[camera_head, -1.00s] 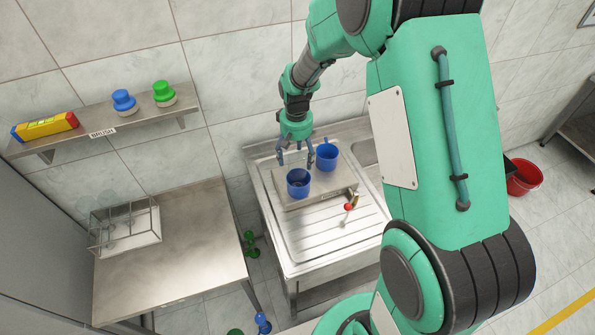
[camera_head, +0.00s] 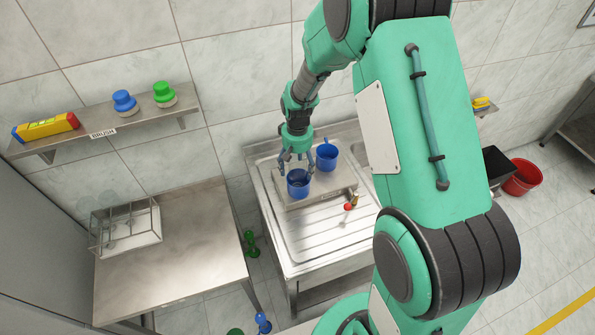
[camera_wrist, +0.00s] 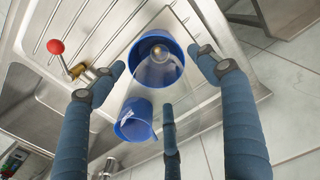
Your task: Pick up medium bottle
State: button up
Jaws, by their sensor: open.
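A blue cup-like container (camera_head: 298,184) stands on a raised metal plate on the sink unit. In the wrist view its round blue rim (camera_wrist: 157,37) shows a small brass-coloured round thing inside. A pale see-through shape (camera_wrist: 168,92) lies just below it, between my fingers; I cannot tell what it is. A second blue cup (camera_head: 327,158) stands behind to the right, and shows in the wrist view (camera_wrist: 133,122). My gripper (camera_head: 296,167) is open, its three fingers over and just behind the front blue container.
A red-knobbed lever (camera_head: 348,207) stands at the plate's right front. The ribbed metal drainboard (camera_head: 325,240) is clear. A metal table (camera_head: 180,265) at left bears a clear box frame (camera_head: 125,226). A wall shelf (camera_head: 103,130) holds brushes.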

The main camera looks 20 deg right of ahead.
jog(key=shift+f, duration=0.15)
dwell(0.4)
jog(key=c, duration=1)
